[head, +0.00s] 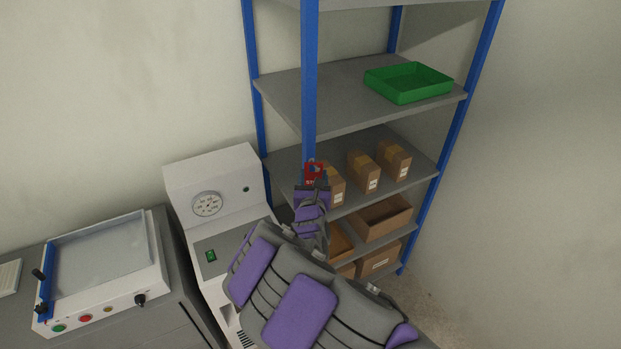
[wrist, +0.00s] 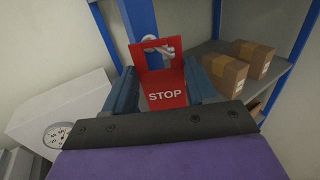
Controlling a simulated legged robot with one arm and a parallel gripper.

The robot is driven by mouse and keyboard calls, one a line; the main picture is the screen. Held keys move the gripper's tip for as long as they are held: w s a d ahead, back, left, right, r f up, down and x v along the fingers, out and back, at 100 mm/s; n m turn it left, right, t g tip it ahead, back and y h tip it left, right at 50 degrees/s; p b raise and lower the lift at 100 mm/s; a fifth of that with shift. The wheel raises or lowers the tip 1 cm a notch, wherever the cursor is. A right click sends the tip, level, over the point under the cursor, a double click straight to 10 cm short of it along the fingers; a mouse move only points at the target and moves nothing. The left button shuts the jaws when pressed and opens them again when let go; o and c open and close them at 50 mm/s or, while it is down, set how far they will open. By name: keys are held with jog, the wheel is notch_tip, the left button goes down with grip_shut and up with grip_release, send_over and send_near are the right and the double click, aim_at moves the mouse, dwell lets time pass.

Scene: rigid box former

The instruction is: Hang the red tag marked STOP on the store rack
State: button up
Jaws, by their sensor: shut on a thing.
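The red STOP tag (wrist: 165,93) is upright between the fingers of my gripper (wrist: 163,92) in the wrist view. It has a cut-out near its top, and a light metal hook or peg (wrist: 160,47) shows through that opening. I cannot tell whether the tag rests on the hook. In the head view the red tag (head: 314,171) is at the front blue post of the store rack (head: 309,90). My gripper (head: 312,188) is just below it, shut on its lower part.
Brown boxes (head: 364,172) stand on the rack shelf right of the tag. A green tray (head: 408,83) is on the shelf above. A white machine with a gauge (head: 207,204) stands left of my arm. A bench unit with buttons (head: 103,271) is further left.

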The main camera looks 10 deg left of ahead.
jog(key=shift+d+r, duration=0.1)
jog(key=shift+d, duration=0.45)
jog(key=o, duration=1.4)
jog(key=shift+a, duration=0.3)
jog(key=shift+c, duration=0.2)
jog(key=shift+a, duration=0.3)
jog(key=shift+s+d+p, duration=0.15)
jog(key=shift+s+p, duration=1.95)
jog(key=shift+s, duration=0.8)
jog(key=shift+s+d+p, duration=0.2)
jog(key=shift+s+p, duration=1.9)
jog(key=shift+s, duration=0.75)
jog(key=shift+s+d+p, duration=0.15)
jog(key=shift+s+p, duration=1.95)
jog(key=shift+s, duration=0.8)
